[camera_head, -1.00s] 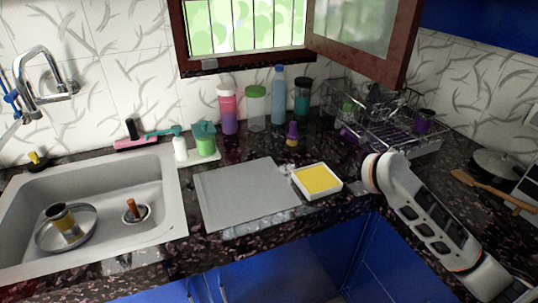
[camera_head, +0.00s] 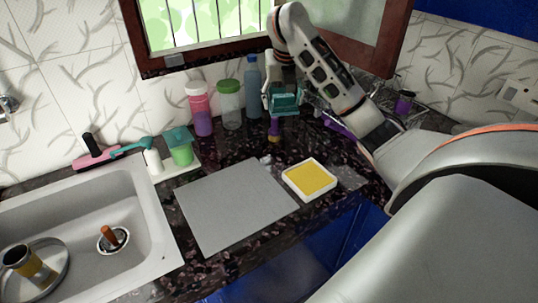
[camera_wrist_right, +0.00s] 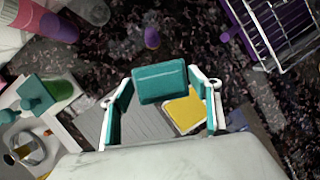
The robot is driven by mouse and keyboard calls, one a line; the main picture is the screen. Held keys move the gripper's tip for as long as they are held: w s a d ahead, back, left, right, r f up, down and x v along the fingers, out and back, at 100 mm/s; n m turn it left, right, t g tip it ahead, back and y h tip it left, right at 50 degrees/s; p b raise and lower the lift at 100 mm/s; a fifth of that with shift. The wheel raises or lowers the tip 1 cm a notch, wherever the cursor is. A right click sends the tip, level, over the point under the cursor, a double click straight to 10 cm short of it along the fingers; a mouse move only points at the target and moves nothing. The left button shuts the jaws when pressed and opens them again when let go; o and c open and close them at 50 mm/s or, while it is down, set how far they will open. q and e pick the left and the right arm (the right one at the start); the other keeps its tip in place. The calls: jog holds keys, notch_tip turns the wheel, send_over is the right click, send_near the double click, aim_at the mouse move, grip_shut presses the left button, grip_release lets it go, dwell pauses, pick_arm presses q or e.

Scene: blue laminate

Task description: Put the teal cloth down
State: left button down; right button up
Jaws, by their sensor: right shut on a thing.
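My right gripper (camera_head: 282,104) is shut on the teal cloth (camera_head: 285,99), a small folded block. It is held up in front of the bottles by the window, above the small purple bottle. In the right wrist view the cloth (camera_wrist_right: 160,83) sits between the two fingers, with the counter below and apart from it. My left gripper is not in view.
A grey mat (camera_head: 225,205) lies bare on the dark counter, with a white dish (camera_head: 311,178) holding a yellow pad at its right. Several bottles stand behind, beside a wire rack (camera_head: 410,112). The sink (camera_head: 150,215) is at left.

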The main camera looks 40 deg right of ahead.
aim_at(282, 106)
jog(key=f, duration=0.3)
jog(key=shift+s+a+f, duration=0.1)
jog(key=shift+a, duration=0.1)
jog(key=shift+f, duration=0.3)
notch_tip(282, 106, down, 11)
jog(key=shift+d+r, duration=0.1)
jog(key=shift+f, duration=2.6)
jog(key=o, duration=1.4)
